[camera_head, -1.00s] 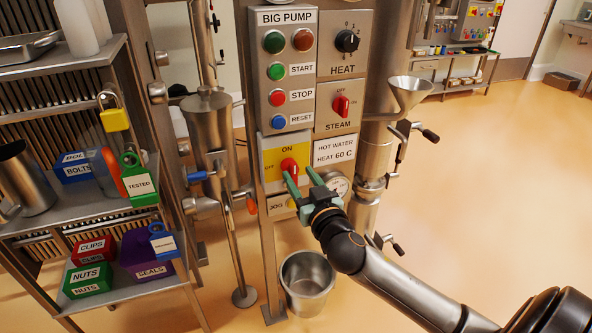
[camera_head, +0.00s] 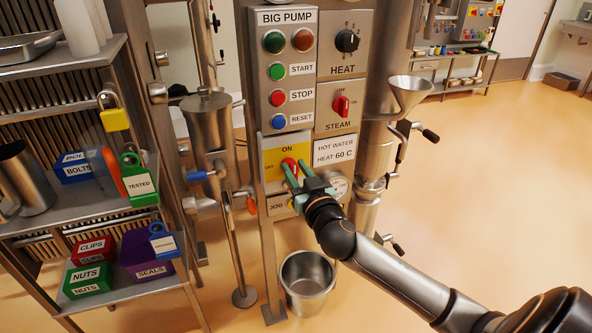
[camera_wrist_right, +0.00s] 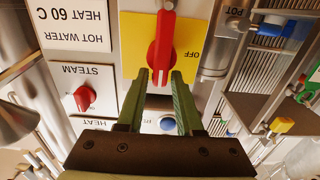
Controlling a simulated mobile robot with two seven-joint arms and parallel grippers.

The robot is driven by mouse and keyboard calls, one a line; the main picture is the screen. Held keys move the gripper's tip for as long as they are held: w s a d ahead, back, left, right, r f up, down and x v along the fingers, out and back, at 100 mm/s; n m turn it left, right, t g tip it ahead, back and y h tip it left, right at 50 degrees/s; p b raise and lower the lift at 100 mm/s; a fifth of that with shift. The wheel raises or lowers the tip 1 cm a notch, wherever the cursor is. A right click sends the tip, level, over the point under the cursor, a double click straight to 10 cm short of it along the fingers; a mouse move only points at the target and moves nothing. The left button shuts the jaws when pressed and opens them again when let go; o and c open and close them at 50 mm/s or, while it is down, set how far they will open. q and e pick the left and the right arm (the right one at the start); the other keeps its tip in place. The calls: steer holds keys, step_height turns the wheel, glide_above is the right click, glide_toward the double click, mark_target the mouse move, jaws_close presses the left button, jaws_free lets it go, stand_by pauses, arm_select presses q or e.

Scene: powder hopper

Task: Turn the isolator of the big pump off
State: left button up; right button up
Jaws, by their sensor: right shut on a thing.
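The big pump's isolator is a red handle (camera_head: 288,162) on a yellow plate (camera_head: 271,157) marked ON at the top and OFF at the left. In the upside-down wrist view, the handle (camera_wrist_right: 163,45) stands nearly upright, its end towards the ON side. My right gripper (camera_head: 294,165) is shut on the handle. In the wrist view its green fingers (camera_wrist_right: 160,76) lie on either side of the handle's end. The ON word is hidden there behind the gripper. My left gripper is not in view.
The BIG PUMP button panel (camera_head: 288,70) is above the isolator. The red STEAM knob (camera_head: 341,106) and black HEAT knob (camera_head: 347,41) are to the right. A JOG control sits just below. A shelf with a yellow padlock (camera_head: 115,119) stands left. A steel bucket (camera_head: 307,283) is on the floor.

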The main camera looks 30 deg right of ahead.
steer(key=shift+f, duration=0.1)
jaws_close()
